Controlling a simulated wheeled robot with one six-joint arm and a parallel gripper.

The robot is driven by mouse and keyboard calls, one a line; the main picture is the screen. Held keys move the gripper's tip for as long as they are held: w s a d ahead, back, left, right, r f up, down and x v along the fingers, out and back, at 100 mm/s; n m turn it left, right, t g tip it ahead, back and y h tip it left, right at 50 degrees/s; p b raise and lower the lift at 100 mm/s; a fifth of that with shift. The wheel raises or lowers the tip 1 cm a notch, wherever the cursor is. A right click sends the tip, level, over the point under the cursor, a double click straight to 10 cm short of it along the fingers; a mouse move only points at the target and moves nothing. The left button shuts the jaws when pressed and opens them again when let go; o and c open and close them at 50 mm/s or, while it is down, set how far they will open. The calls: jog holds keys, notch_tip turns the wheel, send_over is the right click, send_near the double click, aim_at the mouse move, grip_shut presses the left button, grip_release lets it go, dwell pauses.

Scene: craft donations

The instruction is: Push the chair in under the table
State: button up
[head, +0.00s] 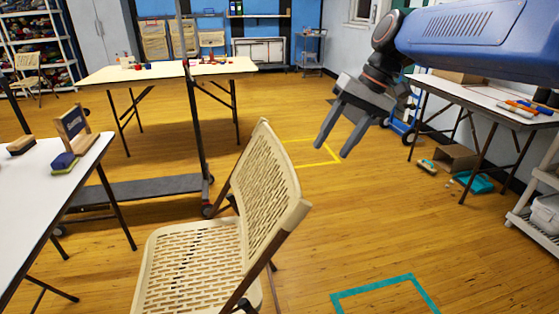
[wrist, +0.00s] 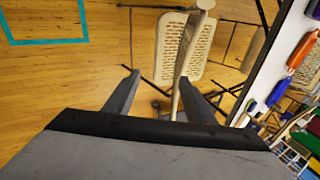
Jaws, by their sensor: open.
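A beige folding chair (head: 190,265) with a perforated seat and back stands upright in the foreground of the head view. Its seat points left, toward a white-topped table (head: 40,190); floor shows between seat and table edge. My gripper (head: 333,150) is open and empty, in the air to the upper right of the chair back. In the wrist view the gripper (wrist: 161,78) is seen from above, and the chair (wrist: 200,50) appears beyond the fingers, its back nearly edge-on between them in the picture. I cannot tell the distance. The chair's lower legs are partly cut off.
A rolling rack with a grey base (head: 140,188) stands behind the chair. Floor around the teal tape outline (head: 385,283) is clear.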

jog(key=g+y, duration=0.1)
send_near(288, 162)
jog(key=shift+n, duration=0.4)
jog(key=x, duration=1.2)
jog(key=shift+a+f, duration=0.1)
jog(key=shift+f, duration=0.15)
grip_shut()
dwell(0.8)
